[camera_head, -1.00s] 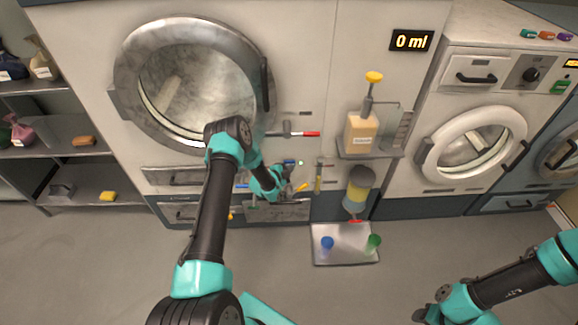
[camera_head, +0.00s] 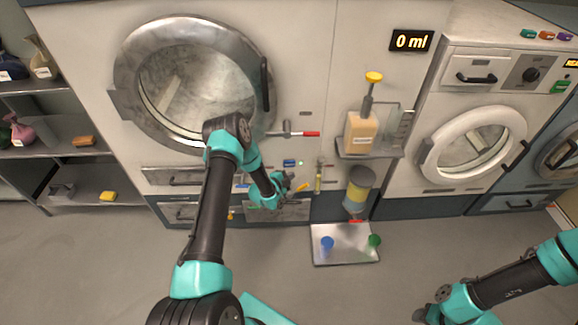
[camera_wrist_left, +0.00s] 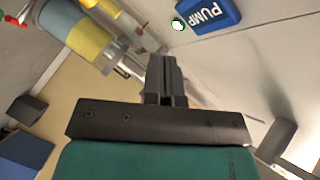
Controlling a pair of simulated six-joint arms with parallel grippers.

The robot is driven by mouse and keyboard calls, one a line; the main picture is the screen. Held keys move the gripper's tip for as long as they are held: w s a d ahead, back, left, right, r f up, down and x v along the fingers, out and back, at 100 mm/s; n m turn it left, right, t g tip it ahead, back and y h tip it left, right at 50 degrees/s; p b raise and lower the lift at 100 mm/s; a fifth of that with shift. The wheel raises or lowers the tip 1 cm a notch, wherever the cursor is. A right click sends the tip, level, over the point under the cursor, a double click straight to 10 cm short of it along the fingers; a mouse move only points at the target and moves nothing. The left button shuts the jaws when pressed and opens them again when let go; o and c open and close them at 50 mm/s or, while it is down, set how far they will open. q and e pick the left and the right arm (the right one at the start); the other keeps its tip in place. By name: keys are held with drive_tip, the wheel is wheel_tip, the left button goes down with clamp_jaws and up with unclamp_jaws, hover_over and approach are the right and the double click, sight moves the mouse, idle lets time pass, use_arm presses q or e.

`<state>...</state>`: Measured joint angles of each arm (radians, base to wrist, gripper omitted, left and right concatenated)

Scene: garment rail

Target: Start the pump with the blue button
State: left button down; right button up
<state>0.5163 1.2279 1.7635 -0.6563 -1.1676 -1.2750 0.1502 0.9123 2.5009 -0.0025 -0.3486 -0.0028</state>
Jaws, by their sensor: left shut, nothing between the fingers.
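The blue button (camera_head: 290,162) is on the machine's front panel, below the large round door, with a small lit green lamp (camera_head: 301,163) beside it. In the left wrist view the blue button (camera_wrist_left: 213,15) reads PUMP, and the lamp (camera_wrist_left: 178,23) shows next to it. My left gripper (camera_head: 288,178) is just below the button in the head view, apart from it. Its fingers (camera_wrist_left: 163,65) are shut and empty.
A red-handled lever (camera_head: 305,134) sticks out above the button. A bottle with a yellow pump top (camera_head: 361,133) stands on a bracket. A tray (camera_head: 345,258) with blue and green cups lies below.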

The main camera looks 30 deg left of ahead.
use_arm(q)
drive_tip(key=shift+s+d, duration=0.5)
drive_tip(key=shift+s, duration=0.35)
idle(0.9)
